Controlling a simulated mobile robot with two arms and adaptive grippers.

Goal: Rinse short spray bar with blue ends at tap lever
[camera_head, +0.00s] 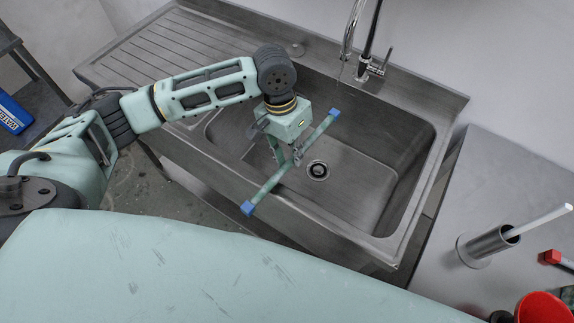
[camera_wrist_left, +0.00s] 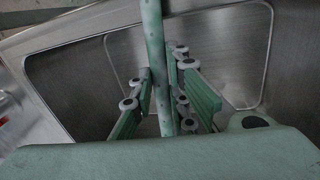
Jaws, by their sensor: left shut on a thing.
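The short spray bar (camera_head: 268,186) is a thin green tube with a blue block at each end. My left gripper (camera_head: 297,158) is shut on it near its middle and holds it above the sink basin. One blue end is toward the tap and the other is over the sink's front edge. In the left wrist view the tube (camera_wrist_left: 155,60) runs between the green fingers (camera_wrist_left: 160,115). The tap (camera_head: 348,40) is at the back of the sink, with its lever (camera_head: 388,58) on the right side. A thin line shows below the spout. My right gripper is not in view.
The steel sink (camera_head: 375,205) has a round drain (camera_head: 318,170) and a ribbed drainboard (camera_head: 160,55) at left. At right, a grey counter holds a metal holder with a white-handled brush (camera_head: 490,243), a red-ended bar (camera_head: 550,257) and a red container (camera_head: 542,308).

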